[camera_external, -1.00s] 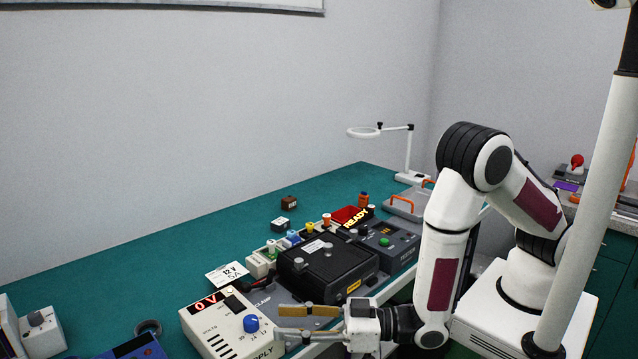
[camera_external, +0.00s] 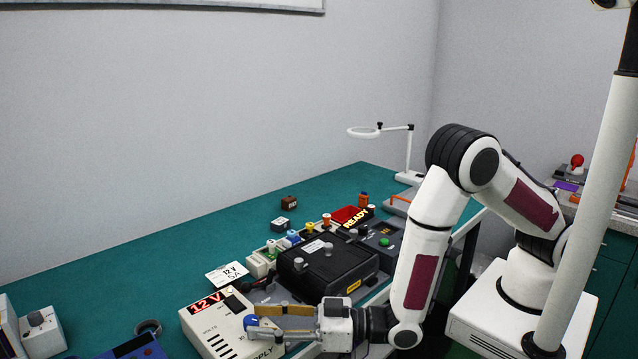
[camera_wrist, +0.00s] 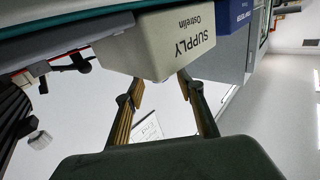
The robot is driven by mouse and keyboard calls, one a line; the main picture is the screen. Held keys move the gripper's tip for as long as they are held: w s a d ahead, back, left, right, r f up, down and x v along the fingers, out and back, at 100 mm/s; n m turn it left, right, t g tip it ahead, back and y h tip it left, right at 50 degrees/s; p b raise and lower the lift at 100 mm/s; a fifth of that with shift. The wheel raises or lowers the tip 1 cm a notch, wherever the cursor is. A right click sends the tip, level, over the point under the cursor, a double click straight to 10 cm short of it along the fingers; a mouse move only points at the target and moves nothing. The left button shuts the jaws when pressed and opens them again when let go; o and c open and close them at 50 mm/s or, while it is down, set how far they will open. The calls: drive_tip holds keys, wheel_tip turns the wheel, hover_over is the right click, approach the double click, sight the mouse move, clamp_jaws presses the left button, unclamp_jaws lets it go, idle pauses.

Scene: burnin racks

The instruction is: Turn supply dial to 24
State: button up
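The supply (camera_external: 212,326) is a cream box at the front of the bench; its red display (camera_external: 209,302) reads 12 V. Its blue dial (camera_external: 250,320) is partly hidden by my fingers. My gripper (camera_external: 256,320) is at the dial, its fingers apart, with a fingertip overlapping the dial; I cannot tell how firmly it touches. In the wrist view my gripper (camera_wrist: 162,80) shows a clear gap between its fingers, in front of the supply's lettered face (camera_wrist: 180,40). The dial does not show there.
A black box (camera_external: 328,268) stands right of the supply, close behind my fingers. A white 12 V 5A card (camera_external: 227,273) lies behind the supply. A READY panel (camera_external: 355,217) is farther back. Open green bench top (camera_external: 150,270) lies to the left.

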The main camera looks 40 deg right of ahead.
drive_tip(key=shift+x, duration=1.4)
clamp_jaws()
